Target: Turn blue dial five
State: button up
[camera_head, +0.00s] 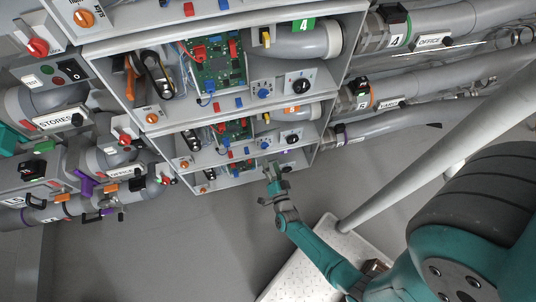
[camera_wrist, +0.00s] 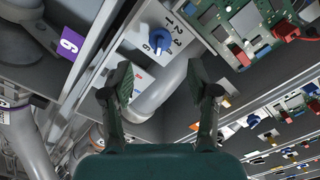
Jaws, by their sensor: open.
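My gripper (camera_wrist: 155,85) is open and empty, with its two dark fingers spread in the wrist view. Between and beyond the fingertips, a blue dial (camera_wrist: 157,40) sits on a pale panel with numbers printed beside it. The fingers do not appear to touch it. In the head view my gripper (camera_head: 272,169) is at the lowest visible cabinet shelf. Other blue dials show on the panels above, an upper one (camera_head: 264,92) and a lower one (camera_head: 265,145). No number five is clearly readable beside any blue dial, so I cannot tell which is five.
Circuit boards (camera_head: 213,66) fill the cabinet shelves. Black dials (camera_head: 300,84) and orange knobs (camera_head: 152,117) share the panels. Grey pipes (camera_head: 440,70) run at right. A purple label (camera_wrist: 69,44) is left of the gripper. The floor (camera_head: 150,245) below is clear.

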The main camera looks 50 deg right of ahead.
jog(key=shift+v, duration=2.15)
jog(key=s+a+r+n+t+y, duration=0.1)
jog(key=s+a+r+n+y, duration=0.75)
jog(key=s+r, duration=0.55)
jog(key=s+a+r+n, duration=0.3)
jog(key=s+r+n, duration=0.1)
jog(key=r, duration=0.5)
jog(key=s+a+r+n+g+y, duration=0.1)
jog(key=s+a+r+n, duration=0.2)
jog(key=r, duration=0.7)
jog(key=shift+s+n, duration=0.35)
jog(key=shift+s, duration=0.2)
jog(key=shift+a+y, duration=0.1)
jog(key=shift+y, duration=0.15)
